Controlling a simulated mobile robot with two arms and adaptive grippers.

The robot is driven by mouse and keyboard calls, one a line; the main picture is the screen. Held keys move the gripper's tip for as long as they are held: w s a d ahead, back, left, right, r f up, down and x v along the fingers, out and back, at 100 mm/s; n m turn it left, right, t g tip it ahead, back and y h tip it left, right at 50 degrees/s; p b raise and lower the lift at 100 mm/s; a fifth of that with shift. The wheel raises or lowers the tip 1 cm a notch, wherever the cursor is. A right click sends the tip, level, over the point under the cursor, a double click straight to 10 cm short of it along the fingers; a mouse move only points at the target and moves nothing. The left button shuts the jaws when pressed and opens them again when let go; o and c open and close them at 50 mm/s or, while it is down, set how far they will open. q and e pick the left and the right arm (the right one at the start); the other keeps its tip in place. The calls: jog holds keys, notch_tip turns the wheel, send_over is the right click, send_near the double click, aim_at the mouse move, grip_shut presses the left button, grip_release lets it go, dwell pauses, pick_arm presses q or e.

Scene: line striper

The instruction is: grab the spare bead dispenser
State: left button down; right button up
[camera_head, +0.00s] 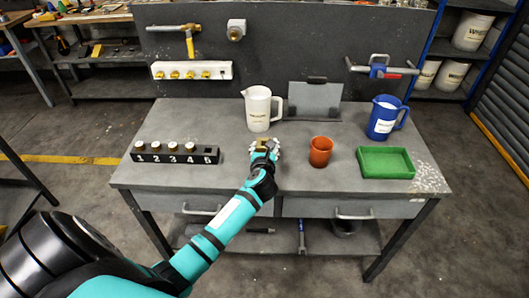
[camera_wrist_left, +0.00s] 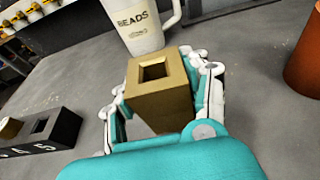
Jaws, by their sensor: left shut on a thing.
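My left gripper (camera_head: 265,148) is above the middle of the grey bench, in front of the white jug. In the left wrist view the gripper (camera_wrist_left: 163,110) is shut on a brass-coloured block (camera_wrist_left: 160,92) with a square hole in its top. The block stands upright between the fingers; its lower end is hidden. No label marks it as the spare bead dispenser. A brass fitting with a handle (camera_head: 189,42) and a grey fitting (camera_head: 236,29) hang on the back panel. My right gripper is not in view.
A black rack (camera_head: 175,158) numbered 1 to 5 stands left; slot 5 (camera_wrist_left: 40,126) looks empty. A white jug (camera_head: 258,108) marked BEADS, an orange cup (camera_head: 320,151), a green tray (camera_head: 385,163) and a blue jug (camera_head: 383,118) stand on the bench.

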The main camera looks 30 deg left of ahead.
pick_arm(q)
jog(key=shift+r, duration=0.25)
